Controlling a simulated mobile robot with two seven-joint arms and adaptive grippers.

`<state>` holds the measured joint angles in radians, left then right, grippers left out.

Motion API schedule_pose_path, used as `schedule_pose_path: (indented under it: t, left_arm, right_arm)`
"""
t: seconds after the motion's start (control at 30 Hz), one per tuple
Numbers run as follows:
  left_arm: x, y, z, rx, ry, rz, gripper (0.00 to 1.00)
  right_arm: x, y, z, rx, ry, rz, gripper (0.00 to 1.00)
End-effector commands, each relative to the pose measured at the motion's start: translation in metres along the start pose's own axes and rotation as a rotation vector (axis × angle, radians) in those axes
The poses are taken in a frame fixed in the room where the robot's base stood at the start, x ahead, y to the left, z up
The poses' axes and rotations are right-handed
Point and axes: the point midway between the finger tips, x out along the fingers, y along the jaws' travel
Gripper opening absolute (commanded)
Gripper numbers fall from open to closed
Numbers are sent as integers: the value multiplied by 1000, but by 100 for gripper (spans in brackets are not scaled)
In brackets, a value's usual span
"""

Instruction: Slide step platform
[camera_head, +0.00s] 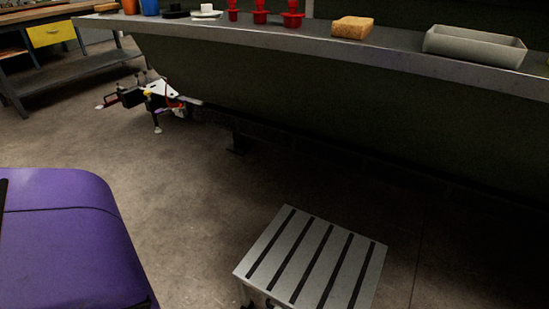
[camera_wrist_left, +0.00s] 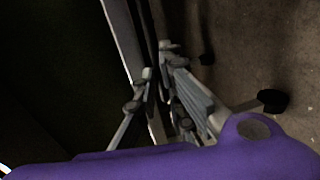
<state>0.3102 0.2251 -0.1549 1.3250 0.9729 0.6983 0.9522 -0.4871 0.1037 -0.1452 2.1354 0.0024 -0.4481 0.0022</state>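The step platform (camera_head: 311,262) is a low grey metal step with dark strips along its top. It stands on the concrete floor at the lower middle of the head view, its near side cut by the frame. In the left wrist view my left gripper (camera_wrist_left: 158,62) has its grey linked fingers close to a pale, dark-lined edge, probably the platform's (camera_wrist_left: 119,28). Black feet show on the floor at the right of that view. The picture is too dark to tell whether the fingers touch or hold the edge. My right gripper is not in view.
A long grey ledge (camera_head: 330,42) above a dark green panel (camera_head: 330,105) crosses behind the platform. It bears red pieces, a sponge (camera_head: 353,27) and a tray (camera_head: 475,46). A small device (camera_head: 157,96) stands at left. The floor (camera_head: 180,190) between is clear.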

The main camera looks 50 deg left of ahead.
Motion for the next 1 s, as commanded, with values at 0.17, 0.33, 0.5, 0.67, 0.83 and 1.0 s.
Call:
schedule_pose_path:
  t: [0.17, 0.33, 0.5, 0.67, 0.83, 1.0]
  left_arm:
    - [0, 0, 1, 0, -2, -1, 17]
    - [0, 0, 1, -1, -1, -1, 17]
    - [-16, -1, 0, -2, 0, -2, 17]
    - [-44, -2, 1, -1, 0, -5, 17]
    - [-68, -2, 0, 2, 0, -5, 17]
    - [-77, -2, 0, 1, 0, -5, 17]
  right_arm:
    - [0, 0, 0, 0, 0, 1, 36]
    - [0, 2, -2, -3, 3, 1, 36]
    - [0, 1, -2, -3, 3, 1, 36]
    - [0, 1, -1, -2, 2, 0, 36]
    - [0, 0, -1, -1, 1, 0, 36]
    - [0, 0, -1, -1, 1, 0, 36]
